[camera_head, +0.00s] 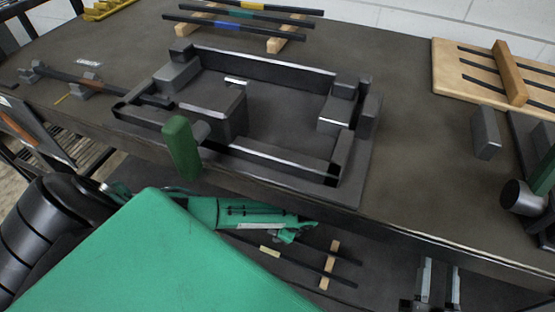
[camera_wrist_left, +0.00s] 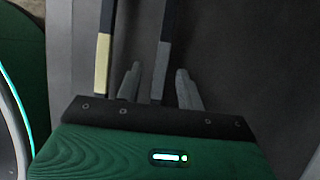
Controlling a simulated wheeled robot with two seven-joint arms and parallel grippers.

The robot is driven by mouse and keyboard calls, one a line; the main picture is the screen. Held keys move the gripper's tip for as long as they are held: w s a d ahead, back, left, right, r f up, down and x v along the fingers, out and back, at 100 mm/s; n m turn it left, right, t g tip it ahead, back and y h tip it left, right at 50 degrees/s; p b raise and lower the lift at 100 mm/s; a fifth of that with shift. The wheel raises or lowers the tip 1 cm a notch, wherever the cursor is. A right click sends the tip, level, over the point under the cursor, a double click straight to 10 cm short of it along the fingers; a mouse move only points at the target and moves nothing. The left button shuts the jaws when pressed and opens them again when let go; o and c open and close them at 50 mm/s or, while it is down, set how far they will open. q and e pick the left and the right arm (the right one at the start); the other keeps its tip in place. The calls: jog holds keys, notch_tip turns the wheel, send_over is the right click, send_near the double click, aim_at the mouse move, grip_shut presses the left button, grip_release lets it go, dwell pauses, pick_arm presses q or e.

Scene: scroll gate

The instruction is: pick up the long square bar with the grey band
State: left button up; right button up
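The long dark bar with the grey band (camera_wrist_left: 160,71) shows in the left wrist view, between the two spread fingers of my left gripper (camera_wrist_left: 160,88). The fingers stand apart from it on both sides; their height over it is unclear. In the head view my left gripper (camera_head: 290,234) is low in front of the table, over a lower shelf. A dark bar end (camera_head: 345,259) sticks out past it there; its band is hidden. My right gripper (camera_head: 438,284) is at the bottom right, fingers apart and empty.
A bar with a pale yellow band (camera_wrist_left: 103,65) lies left of the grey-banded one. Wooden supports (camera_head: 331,262) lie under the bars. The tabletop edge (camera_head: 420,247) overhangs the shelf. A dark frame fixture (camera_head: 270,70) and bars with coloured bands (camera_head: 240,27) are on the table.

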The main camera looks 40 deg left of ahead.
pick_arm(q)
grip_shut()
dwell(1.4)
